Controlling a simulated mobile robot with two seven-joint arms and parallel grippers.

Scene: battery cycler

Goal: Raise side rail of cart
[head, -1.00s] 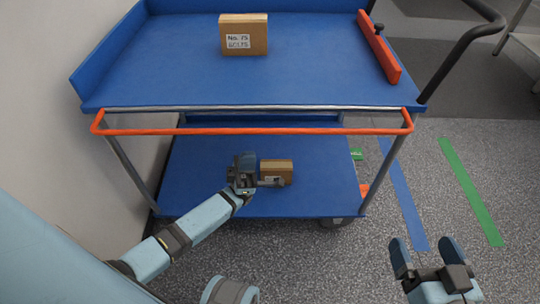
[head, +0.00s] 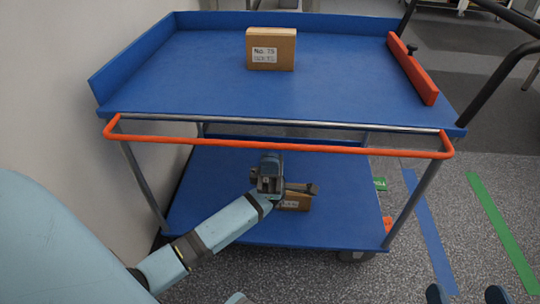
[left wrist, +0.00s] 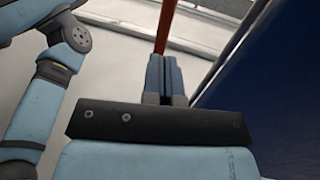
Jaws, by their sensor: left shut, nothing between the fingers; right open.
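The blue cart (head: 330,105) has an orange side rail (head: 270,145) along its near side. The rail hangs level, a little below the edge of the top deck. My left gripper (head: 270,158) is shut and empty, in front of the lower shelf and just below the middle of the rail in the head view. In the left wrist view the shut fingers (left wrist: 166,60) point toward the orange rail (left wrist: 166,25); I cannot tell whether they touch it. My right gripper (head: 468,294) is open at the bottom right, with only its fingertips showing.
A cardboard box (head: 270,48) stands on the top deck, with a red bar (head: 412,68) at the right end. Another box (head: 296,203) on the lower shelf (head: 225,185) is partly hidden by my left arm. A wall (head: 60,90) is at left.

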